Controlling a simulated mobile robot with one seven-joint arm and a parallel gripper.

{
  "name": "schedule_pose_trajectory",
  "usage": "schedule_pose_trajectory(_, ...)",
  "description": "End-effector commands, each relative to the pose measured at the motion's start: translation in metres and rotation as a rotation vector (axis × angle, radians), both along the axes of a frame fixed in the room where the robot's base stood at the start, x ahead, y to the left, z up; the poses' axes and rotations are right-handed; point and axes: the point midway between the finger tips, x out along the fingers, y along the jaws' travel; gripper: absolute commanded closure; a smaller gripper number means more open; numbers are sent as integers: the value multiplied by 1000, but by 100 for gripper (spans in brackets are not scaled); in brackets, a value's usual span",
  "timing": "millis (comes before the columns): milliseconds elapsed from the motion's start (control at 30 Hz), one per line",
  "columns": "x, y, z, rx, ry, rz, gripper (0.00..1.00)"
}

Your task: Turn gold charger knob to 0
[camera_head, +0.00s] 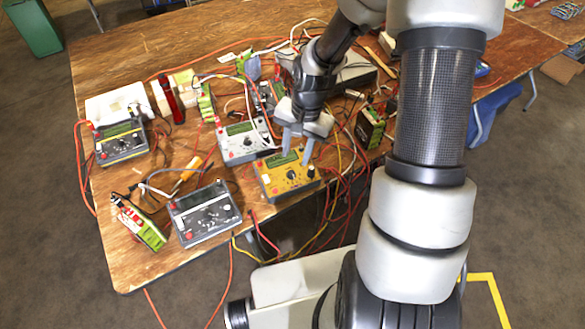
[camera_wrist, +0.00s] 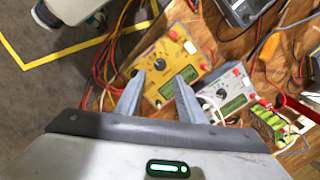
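The gold charger (camera_head: 275,186) lies on the wooden table near its front edge, with a small green display and a dark round knob (camera_head: 291,174). In the wrist view the gold charger (camera_wrist: 178,52) shows its black knob (camera_wrist: 160,64) just beyond my fingertips. My gripper (camera_head: 297,158) is open and empty, pointing down over the display side of the charger. In the wrist view my gripper (camera_wrist: 159,79) has its two fingers spread on either side of the knob's line. I cannot tell whether they touch the charger. The knob's exact setting is too small to read.
A white charger (camera_head: 243,148) stands right behind the gold one. A grey charger (camera_head: 203,212) and a dark-and-yellow charger (camera_head: 121,143) are to the left. A green battery pack (camera_head: 140,225) lies at the front left. Loose cables run around the gold charger.

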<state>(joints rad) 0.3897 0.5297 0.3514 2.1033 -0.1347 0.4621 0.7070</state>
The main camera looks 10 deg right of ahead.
Motion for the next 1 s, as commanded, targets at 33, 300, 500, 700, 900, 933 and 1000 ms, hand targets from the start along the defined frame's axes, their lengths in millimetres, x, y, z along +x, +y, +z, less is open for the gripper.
schedule_pose_trajectory(33,0,2,-15,1,5,2,65)
schedule_pose_trajectory(300,5,7,-61,0,2,1,65)
schedule_pose_trajectory(500,6,8,-75,1,1,0,65)
schedule_pose_trajectory(700,7,8,-76,0,0,0,65)
schedule_pose_trajectory(900,7,8,-76,0,0,0,81)
schedule_pose_trajectory(933,7,8,-76,0,0,0,86)
schedule_pose_trajectory(1000,7,8,-76,0,0,0,98)
